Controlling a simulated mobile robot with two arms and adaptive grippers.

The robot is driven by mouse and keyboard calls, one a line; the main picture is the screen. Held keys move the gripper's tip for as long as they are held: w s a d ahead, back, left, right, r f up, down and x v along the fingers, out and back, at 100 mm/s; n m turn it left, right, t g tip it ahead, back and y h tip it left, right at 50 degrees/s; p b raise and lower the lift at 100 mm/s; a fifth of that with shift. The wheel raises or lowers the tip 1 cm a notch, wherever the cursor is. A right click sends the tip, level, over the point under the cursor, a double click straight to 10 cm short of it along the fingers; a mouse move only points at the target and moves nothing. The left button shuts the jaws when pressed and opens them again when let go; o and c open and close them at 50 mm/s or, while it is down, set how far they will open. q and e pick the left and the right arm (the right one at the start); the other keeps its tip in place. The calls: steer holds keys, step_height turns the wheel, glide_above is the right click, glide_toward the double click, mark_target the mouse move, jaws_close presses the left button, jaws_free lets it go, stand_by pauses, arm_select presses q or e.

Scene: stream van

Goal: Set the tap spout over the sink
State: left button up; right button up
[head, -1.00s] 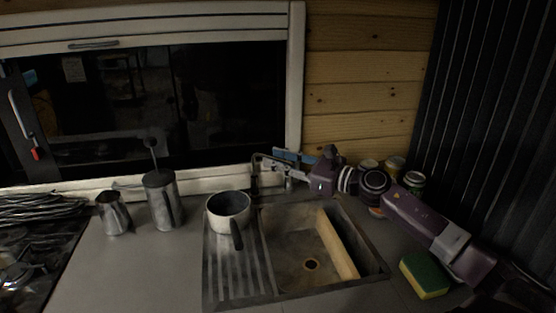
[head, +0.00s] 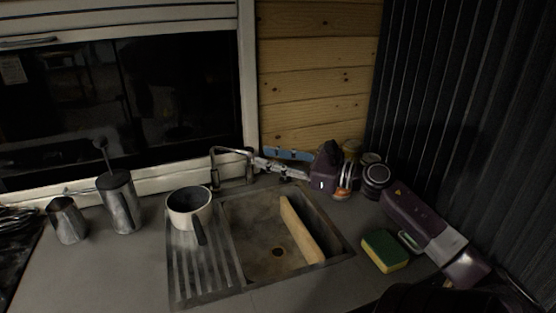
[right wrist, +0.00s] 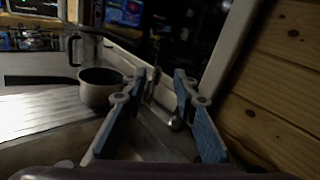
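The grey sink basin (head: 262,258) is set in the counter, with a ribbed drainer on its left. The metal tap (head: 232,151) stands at the sink's back edge as an angular arch. I cannot tell clearly whether its spout end is over the basin. My right gripper (head: 262,161), with blue-padded fingers, is just right of the tap, pointing left. In the right wrist view the gripper (right wrist: 157,85) is open. My left gripper is not in view.
A white saucepan (head: 188,207) stands on the drainer, handle forward. A steel pot (head: 120,202) and jug (head: 67,221) are to its left. A wooden board (head: 300,230) lies across the basin's right side. A yellow-green sponge (head: 384,251) is on the right counter.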

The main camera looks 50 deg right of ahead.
steer(key=shift+v, duration=1)
